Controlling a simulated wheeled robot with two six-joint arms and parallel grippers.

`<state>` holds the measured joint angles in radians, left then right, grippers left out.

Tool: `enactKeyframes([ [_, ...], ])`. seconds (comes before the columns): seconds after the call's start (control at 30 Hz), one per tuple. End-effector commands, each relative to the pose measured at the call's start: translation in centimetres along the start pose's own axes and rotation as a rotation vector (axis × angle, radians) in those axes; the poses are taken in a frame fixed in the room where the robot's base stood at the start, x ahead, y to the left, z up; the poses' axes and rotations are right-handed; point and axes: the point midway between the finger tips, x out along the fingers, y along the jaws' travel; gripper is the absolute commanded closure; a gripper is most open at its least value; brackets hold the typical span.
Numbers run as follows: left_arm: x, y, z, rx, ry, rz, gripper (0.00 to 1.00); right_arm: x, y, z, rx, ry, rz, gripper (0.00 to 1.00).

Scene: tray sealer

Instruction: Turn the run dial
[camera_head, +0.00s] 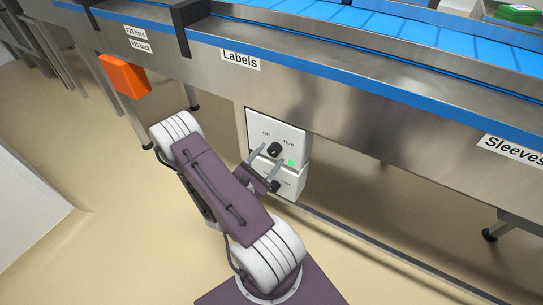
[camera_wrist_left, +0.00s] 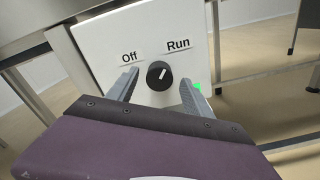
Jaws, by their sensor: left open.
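The run dial (camera_head: 275,149) is a black round knob on a white control box (camera_head: 296,132) under the conveyor. It shows large in the left wrist view (camera_wrist_left: 159,75) between the labels "Off" and "Run", its white mark pointing up and slightly right, toward "Run". A green light (camera_head: 291,162) glows below and right of it. My left gripper (camera_head: 268,156) is open, its two grey fingers on either side of the dial; in the left wrist view the fingers (camera_wrist_left: 158,85) stand apart from the knob. I cannot tell how far the tips are from the panel. The right gripper is not in view.
The steel conveyor frame (camera_head: 350,120) with a blue belt runs above. An orange box (camera_head: 124,76) hangs at left. The floor in front is clear.

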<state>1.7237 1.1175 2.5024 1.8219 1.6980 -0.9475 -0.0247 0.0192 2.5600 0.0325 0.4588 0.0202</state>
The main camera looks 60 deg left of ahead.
Motion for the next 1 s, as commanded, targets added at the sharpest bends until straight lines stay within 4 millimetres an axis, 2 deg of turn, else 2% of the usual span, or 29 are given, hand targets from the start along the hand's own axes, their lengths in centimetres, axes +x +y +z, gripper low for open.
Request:
enactKeyframes([
  [0.13,1.5,-0.1,0.0,0.002,-0.002,-0.002,0.41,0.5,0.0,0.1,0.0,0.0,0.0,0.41],
  [0.43,1.9,0.1,0.0,0.0,-0.001,0.001,0.41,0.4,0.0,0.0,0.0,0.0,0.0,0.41],
  [0.47,1.9,0.1,0.0,0.0,0.0,0.001,0.44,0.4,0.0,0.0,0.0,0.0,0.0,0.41],
  [0.67,1.9,0.1,0.0,0.0,0.0,0.001,0.99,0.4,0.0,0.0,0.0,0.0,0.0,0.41],
  [1.0,1.9,0.1,0.2,-0.052,0.0,0.0,1.0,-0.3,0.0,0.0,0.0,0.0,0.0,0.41],
])
